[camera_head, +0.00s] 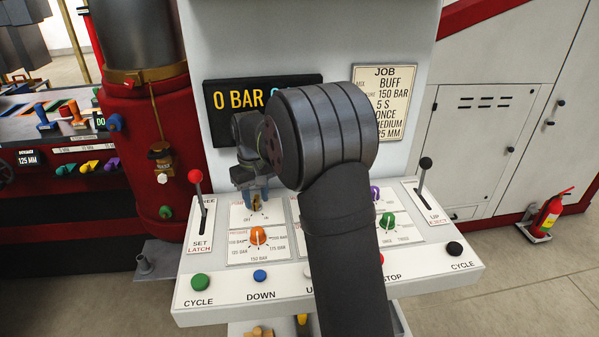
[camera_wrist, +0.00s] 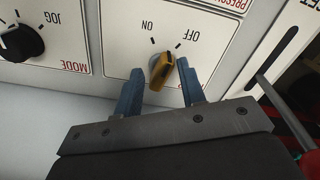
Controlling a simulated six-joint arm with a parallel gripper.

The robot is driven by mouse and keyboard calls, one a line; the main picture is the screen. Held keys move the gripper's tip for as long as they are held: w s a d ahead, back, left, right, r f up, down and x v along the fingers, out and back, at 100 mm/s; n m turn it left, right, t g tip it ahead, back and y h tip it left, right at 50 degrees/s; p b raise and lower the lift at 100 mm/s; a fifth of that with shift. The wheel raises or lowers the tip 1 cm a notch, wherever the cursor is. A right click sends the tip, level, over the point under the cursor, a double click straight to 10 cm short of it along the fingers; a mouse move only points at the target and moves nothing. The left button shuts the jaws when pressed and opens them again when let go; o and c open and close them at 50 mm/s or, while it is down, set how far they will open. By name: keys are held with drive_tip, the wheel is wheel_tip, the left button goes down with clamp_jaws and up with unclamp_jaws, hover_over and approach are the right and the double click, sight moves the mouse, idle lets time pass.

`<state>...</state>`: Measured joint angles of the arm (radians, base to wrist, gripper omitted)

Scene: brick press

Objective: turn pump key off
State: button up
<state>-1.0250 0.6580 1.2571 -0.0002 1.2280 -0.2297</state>
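The pump key (camera_wrist: 160,76) is yellow and sits in a round switch on a white panel. In the wrist view the panel is upside down, with OFF at the upper right of the key and ON at the upper left. The key leans slightly; I cannot tell surely which mark it points to. My gripper (camera_wrist: 160,88) is open, with one blue finger on each side of the key and a gap visible on both sides. In the head view my gripper (camera_head: 257,196) is over the key panel, and my arm hides the middle of the console.
An orange pressure knob (camera_head: 258,236) is just below the key panel. A red-tipped lever (camera_head: 196,178) stands to the left, a black-tipped lever (camera_head: 426,164) to the right. A black MODE knob (camera_wrist: 22,42) is beside the key panel. The display (camera_head: 232,97) reads 0 BAR.

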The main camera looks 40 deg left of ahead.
sight(254, 201)
wheel_tip(254, 201, up, 17)
drive_tip(key=s+m, duration=0.1)
drive_tip(key=m, duration=0.7)
wheel_tip(254, 201, down, 18)
drive_tip(key=shift+d+r, duration=0.15)
drive_tip(key=shift+r, duration=0.05)
